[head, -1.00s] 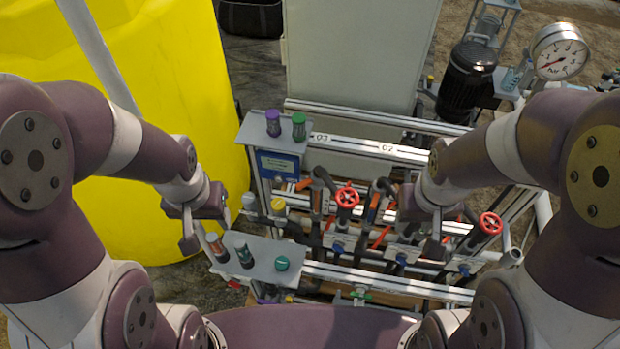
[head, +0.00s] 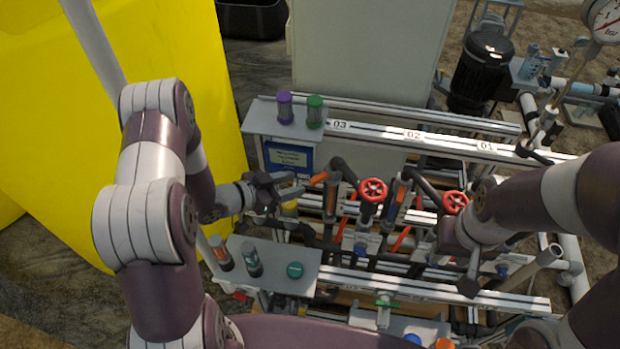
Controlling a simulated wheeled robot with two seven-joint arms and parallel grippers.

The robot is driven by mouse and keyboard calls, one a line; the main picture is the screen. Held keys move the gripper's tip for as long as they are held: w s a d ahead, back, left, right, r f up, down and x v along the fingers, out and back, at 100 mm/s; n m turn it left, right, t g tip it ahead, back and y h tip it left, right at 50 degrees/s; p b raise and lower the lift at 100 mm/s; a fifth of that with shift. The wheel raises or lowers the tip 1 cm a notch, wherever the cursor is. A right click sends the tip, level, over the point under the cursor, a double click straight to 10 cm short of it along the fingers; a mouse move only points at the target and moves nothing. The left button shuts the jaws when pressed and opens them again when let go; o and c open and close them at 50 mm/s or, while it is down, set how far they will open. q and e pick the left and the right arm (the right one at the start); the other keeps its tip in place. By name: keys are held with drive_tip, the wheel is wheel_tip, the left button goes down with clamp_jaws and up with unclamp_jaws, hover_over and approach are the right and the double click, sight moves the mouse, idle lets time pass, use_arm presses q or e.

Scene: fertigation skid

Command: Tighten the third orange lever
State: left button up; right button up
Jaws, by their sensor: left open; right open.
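An orange lever (head: 319,178) shows at the left of the pipework, below the rail label 03. My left gripper (head: 292,184) is open, with its fingertips just left of this lever. I cannot tell whether they touch it or whether it lies between the fingers. Another orange part (head: 398,194) stands upright between the red handwheels; I cannot tell whether it is a lever. My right gripper (head: 452,268) is open and empty, low in front of the right side of the skid. My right arm hides part of the pipework there.
A red handwheel (head: 372,190) stands right of the orange lever, and a second one (head: 456,202) is beside my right arm. A grey shelf (head: 262,268) with bottles lies below my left gripper. The upper rail (head: 375,133) and lower rail (head: 400,286) cross the skid. A yellow tank (head: 50,110) fills the left.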

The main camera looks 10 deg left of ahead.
sight(315, 179)
use_arm(q)
drive_tip(key=x, duration=0.6)
drive_tip(key=shift+w+d, duration=0.1)
drive_tip(key=shift+d, duration=0.15)
clamp_jaws()
